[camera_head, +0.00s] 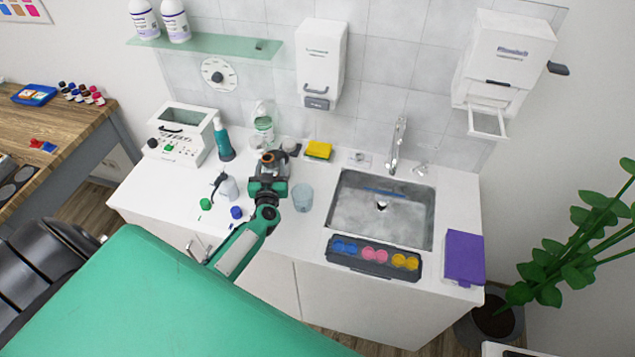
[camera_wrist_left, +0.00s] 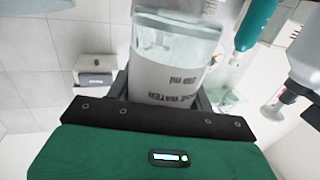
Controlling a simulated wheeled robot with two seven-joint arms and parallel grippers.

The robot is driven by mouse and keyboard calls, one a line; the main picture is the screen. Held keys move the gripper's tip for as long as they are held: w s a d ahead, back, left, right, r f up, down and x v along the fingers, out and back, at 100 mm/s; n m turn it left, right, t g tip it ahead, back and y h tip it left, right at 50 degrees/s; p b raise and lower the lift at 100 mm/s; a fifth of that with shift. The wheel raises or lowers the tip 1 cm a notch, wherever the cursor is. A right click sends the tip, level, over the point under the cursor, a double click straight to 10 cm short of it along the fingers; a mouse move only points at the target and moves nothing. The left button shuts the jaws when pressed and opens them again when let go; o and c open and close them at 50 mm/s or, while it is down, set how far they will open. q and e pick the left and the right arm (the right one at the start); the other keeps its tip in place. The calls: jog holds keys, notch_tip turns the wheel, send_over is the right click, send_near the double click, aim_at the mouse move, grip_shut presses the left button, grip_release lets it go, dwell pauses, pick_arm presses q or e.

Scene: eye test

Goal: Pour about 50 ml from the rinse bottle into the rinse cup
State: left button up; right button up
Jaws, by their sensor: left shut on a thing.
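My left gripper (camera_head: 270,167) is over the counter, just left of and behind the clear rinse cup (camera_head: 303,197), which stands upright on the counter. In the left wrist view the gripper is shut on the rinse bottle (camera_wrist_left: 170,75), a pale, see-through vessel with dark print including "WATER" and "250 ml". The print and surroundings appear upside down there, so the bottle looks about upright. In the head view the gripper hides most of it. I cannot tell the cup's fill level. My right gripper is not in view.
A white spray bottle (camera_head: 228,187), a teal bottle (camera_head: 223,140) and blue (camera_head: 236,212) and green (camera_head: 205,204) caps stand left of the gripper. The sink (camera_head: 345,215), a dark tray (camera_head: 340,257) and a purple box (camera_head: 464,255) lie right. A green chair (camera_head: 150,300) is in front.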

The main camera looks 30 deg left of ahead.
pick_arm(q)
jog(key=shift+w+a+f, duration=0.1)
jog(key=shift+a+f, duration=0.35)
jog(key=shift+f, duration=0.05)
jog(key=shift+d+m, duration=0.1)
jog(key=shift+m, duration=0.3)
